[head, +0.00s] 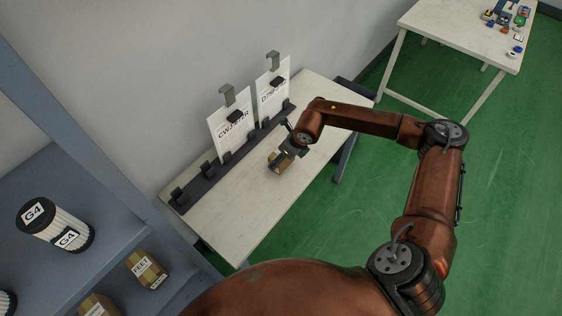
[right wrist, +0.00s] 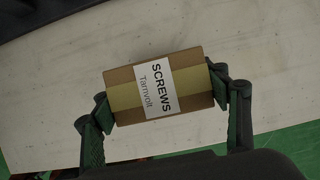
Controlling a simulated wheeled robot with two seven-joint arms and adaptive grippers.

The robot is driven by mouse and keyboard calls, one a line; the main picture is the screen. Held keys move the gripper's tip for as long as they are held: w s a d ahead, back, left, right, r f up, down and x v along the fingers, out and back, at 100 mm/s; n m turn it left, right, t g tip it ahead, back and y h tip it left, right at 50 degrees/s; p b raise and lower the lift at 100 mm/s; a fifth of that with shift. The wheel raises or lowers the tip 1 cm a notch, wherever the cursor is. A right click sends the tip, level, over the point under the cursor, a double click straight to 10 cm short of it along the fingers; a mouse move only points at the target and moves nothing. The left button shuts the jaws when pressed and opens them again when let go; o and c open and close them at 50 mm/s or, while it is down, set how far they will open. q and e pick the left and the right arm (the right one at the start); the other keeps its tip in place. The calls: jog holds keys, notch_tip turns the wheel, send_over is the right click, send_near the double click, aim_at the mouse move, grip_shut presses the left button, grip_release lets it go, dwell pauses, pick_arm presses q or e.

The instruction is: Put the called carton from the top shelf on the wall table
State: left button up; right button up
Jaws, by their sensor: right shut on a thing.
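The carton (right wrist: 190,88) is brown with a yellowish band and a white label reading "SCREWS Tarnvolt". My right gripper (right wrist: 162,103) is shut on it, with one finger at each end. In the head view the carton (head: 279,163) is at the right gripper (head: 286,155), over the wall table (head: 240,215). I cannot tell whether the carton touches the tabletop. The wall table is pale and stands along the grey wall. My left gripper is not in view.
A dark rail with clips (head: 205,180) runs along the table's wall side, with two white sheets (head: 232,130) standing there. A blue shelf (head: 60,170) at left holds a G4 filter (head: 55,225) and cartons (head: 147,269). Another table (head: 460,35) with small parts stands at upper right.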

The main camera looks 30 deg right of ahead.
jog(key=shift+a+f, duration=0.1)
jog(key=shift+f, duration=1.15)
jog(key=shift+f, duration=0.2)
jog(key=o, duration=1.4)
jog(key=shift+r, duration=0.1)
